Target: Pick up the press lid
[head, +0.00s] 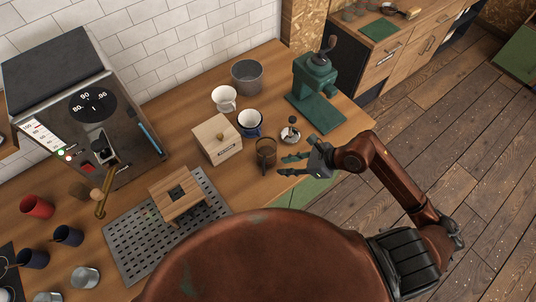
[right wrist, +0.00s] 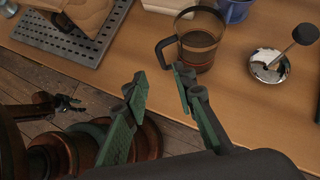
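The press lid (head: 290,133) is a shiny round disc with a thin rod and a black knob. It lies on the wooden counter, right of the glass press (head: 265,153); it also shows in the right wrist view (right wrist: 268,66), rod leaning. The press has a dark handle and stands lidless. My right gripper (head: 281,165) is open and empty, its green-padded fingers apart, at the counter's front edge near the press. In the right wrist view its fingers (right wrist: 160,78) point toward the press, left of the lid. What seems my left gripper (right wrist: 68,103) shows small at the left there.
A green grinder (head: 314,75) stands behind and right of the lid. A perforated metal tray (head: 130,245) lies farther left. The counter's front edge is close.

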